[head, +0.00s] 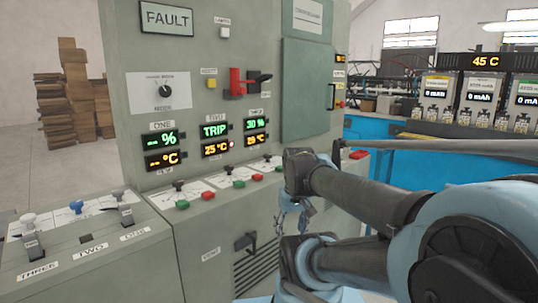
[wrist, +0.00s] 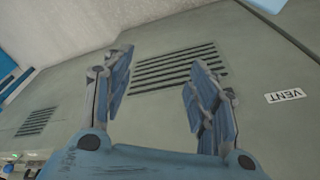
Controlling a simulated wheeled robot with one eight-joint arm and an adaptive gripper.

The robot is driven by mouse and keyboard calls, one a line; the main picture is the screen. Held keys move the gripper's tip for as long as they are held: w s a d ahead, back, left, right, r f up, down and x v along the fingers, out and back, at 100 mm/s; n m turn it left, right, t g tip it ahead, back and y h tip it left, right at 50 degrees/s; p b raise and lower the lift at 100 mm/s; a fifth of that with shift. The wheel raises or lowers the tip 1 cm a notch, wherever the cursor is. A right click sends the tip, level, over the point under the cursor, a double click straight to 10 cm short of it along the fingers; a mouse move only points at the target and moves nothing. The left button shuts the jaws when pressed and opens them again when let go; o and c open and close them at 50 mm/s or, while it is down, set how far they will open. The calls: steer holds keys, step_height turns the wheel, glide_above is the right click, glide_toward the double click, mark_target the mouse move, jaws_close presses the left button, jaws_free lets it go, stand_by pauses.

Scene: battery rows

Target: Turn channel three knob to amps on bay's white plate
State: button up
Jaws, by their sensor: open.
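In the head view, a bay at the far right has white-faced channel modules (head: 479,90) below a "45 C" display. The rightmost module (head: 526,94) has a green mark and is cut by the picture edge. Their displays read in mAh. Knobs and amps markings are too small to tell there. My gripper (wrist: 160,62) is open and empty in the wrist view, facing the cabinet's vent slots (wrist: 175,68). In the head view it is partly hidden beside my arm.
The grey FAULT cabinet (head: 205,40) stands left of my arm, with red and green buttons on its ledge. A console with levers (head: 80,207) is at lower left. A blue bench (head: 440,165) lies beyond my arm. Boxes (head: 72,95) are stacked behind.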

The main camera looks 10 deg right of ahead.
steer(key=w+r+n+y, duration=0.1)
steer(key=w+r+n, duration=0.3)
steer(key=w+r, duration=0.75)
step_height(320, 180, up, 16)
steer(key=n+g+y, duration=0.1)
steer(key=n+y, duration=0.2)
steer(key=n, duration=0.8)
glide_above(268, 158)
steer(key=w+d, duration=0.1)
steer(key=d, duration=0.6)
steer(key=shift+g, duration=0.3)
steer(key=x, duration=1.6)
steer(key=shift+w+a+f, duration=0.15)
steer(key=shift+a, duration=0.15)
steer(key=c, duration=1)
